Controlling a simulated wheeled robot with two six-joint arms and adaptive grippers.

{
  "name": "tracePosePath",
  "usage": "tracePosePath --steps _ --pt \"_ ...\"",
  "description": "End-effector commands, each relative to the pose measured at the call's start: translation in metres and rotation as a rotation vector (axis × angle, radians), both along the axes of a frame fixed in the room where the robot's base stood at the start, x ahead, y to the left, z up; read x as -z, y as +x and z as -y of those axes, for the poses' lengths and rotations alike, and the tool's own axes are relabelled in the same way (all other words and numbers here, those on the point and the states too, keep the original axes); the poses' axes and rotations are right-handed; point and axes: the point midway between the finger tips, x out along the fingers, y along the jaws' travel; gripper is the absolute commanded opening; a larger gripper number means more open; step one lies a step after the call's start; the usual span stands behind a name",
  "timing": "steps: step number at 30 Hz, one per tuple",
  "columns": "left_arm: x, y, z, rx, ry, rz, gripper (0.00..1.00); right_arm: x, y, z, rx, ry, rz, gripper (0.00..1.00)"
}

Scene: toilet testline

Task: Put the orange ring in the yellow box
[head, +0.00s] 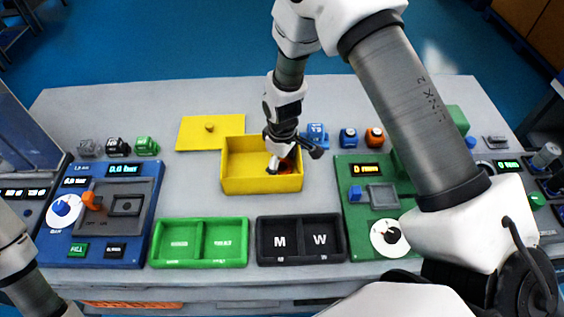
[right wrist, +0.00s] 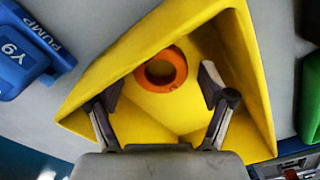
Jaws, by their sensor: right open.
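The orange ring (right wrist: 160,70) lies inside the yellow box (right wrist: 232,35), near one wall, in the right wrist view. In the head view the ring (head: 285,166) shows partly behind my gripper, at the right end of the yellow box (head: 240,185). My right gripper (right wrist: 158,95) is open, with its fingers apart over the box and nothing between them; the ring lies beyond the fingertips, apart from them as far as I can tell. It reaches down over the box's right end in the head view (head: 285,165). My left gripper is out of view; only part of that arm shows at the lower left.
A yellow lid (head: 209,130) lies behind the box. A green two-part tray (head: 200,243) and a black tray marked M and W (head: 300,240) stand in front. A blue control panel (head: 100,215) is left, a green one (head: 375,195) right. A blue pump block (right wrist: 22,55) sits beside the box.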

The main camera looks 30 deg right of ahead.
Motion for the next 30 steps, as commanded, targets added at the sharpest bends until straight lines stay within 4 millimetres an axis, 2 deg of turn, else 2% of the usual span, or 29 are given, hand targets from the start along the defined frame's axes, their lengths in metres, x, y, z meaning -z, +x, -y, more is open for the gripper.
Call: tracePosePath --steps 5,15,18,22,30 --pt "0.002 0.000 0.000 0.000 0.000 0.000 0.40 -0.016 0.001 0.000 0.000 0.000 0.004 0.81" --pt "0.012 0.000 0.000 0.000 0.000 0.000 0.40 -0.100 0.001 0.000 0.000 0.000 0.005 0.81" --pt "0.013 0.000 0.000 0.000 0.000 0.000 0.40 -0.115 0.000 0.000 0.000 0.000 0.002 0.81" --pt "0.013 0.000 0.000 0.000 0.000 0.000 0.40 -0.123 0.000 0.000 0.000 0.000 0.000 0.81" --pt "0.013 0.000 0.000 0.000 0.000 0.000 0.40 -0.124 0.000 0.000 0.000 -0.001 -0.001 0.81"
